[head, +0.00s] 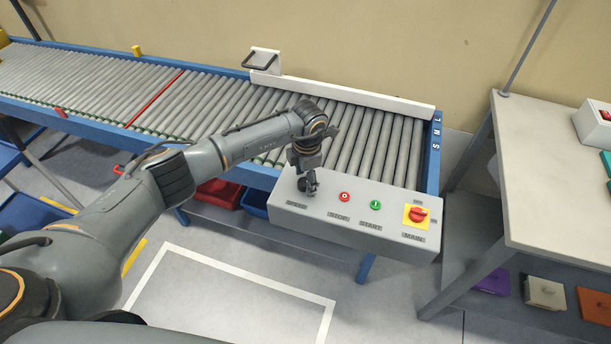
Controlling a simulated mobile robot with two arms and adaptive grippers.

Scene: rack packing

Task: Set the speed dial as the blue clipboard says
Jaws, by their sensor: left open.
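My left gripper (309,184) is open and points down at the left end of the grey control box (375,229). It is right at the dark speed dial (303,187), above the SPEED label (296,204). The gripper covers much of the dial, so its setting cannot be read. I cannot tell whether the fingers touch it. The blue clipboard does not show in this view. My right gripper is out of view.
Right of the dial are a red stop button (345,196), a green start button (376,205) and a red main switch (417,214) on yellow. The roller conveyor (215,100) runs behind the box. A table (550,180) stands at the right.

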